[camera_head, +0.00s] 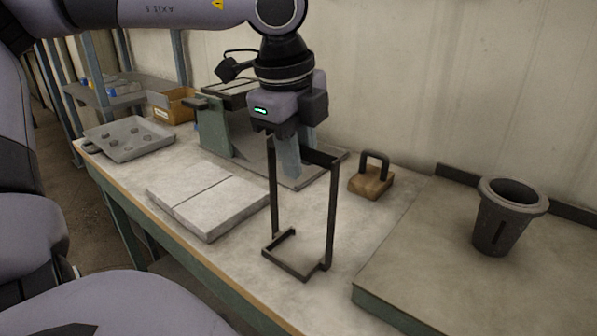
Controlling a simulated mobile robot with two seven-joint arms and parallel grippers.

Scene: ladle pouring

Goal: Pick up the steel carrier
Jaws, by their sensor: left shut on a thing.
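The steel carrier (331,215) is a dark, thin, upright rectangular frame with a small open base. It shows in the middle of the head view, over the workbench near its front edge. My left gripper (290,132) comes down from above and is shut on the top of the carrier. The exact grip is partly hidden by the gripper body. I cannot tell whether the carrier's base touches the bench top or hangs just above it. My right gripper is not in view.
Pale slabs (207,198) lie left of the carrier. A green-framed stand (213,130) is behind it. A wooden block with a dark handle (371,178) and a dark crucible (505,216) on a raised plate (430,265) are to the right. A grey tray (128,139) sits far left.

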